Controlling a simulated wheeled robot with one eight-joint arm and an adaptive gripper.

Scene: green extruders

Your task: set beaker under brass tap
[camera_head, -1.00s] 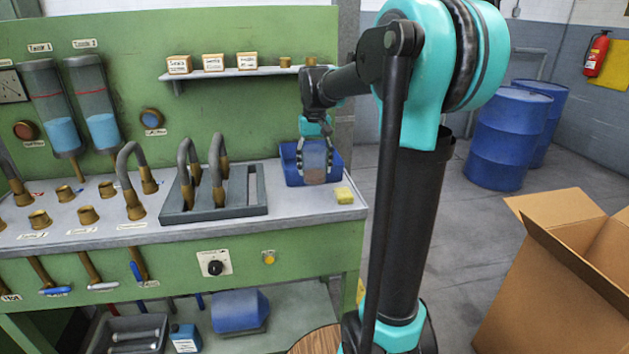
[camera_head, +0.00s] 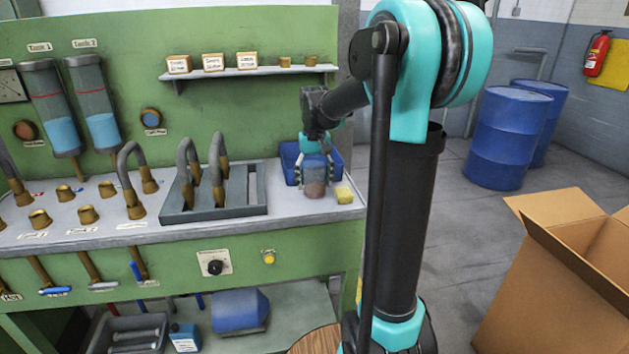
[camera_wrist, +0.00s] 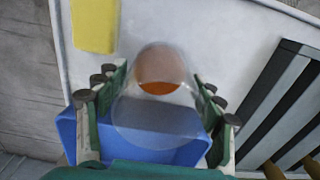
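The beaker (camera_head: 313,176) is clear, with a brownish-pink base. It hangs or stands upright just in front of the blue tray, near the bench's right end; I cannot tell if it touches the bench. My gripper (camera_head: 314,172) is around it from above, fingers on both sides. In the wrist view, the beaker (camera_wrist: 155,118) sits between the fingers (camera_wrist: 158,112), with an orange band near its base. Several brass pipes with coloured handles (camera_head: 92,268) hang under the bench's front edge, and grey curved spouts with brass ends (camera_head: 128,180) stand on top; which is the tap is unclear.
The blue tray (camera_head: 290,160) is behind the beaker; a yellow sponge (camera_head: 344,195) is close on its right. A grey rack (camera_head: 230,200) with curved pipes stands to the left. A shelf (camera_head: 250,72) with small boxes is above. An open carton (camera_head: 560,270) stands on the floor.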

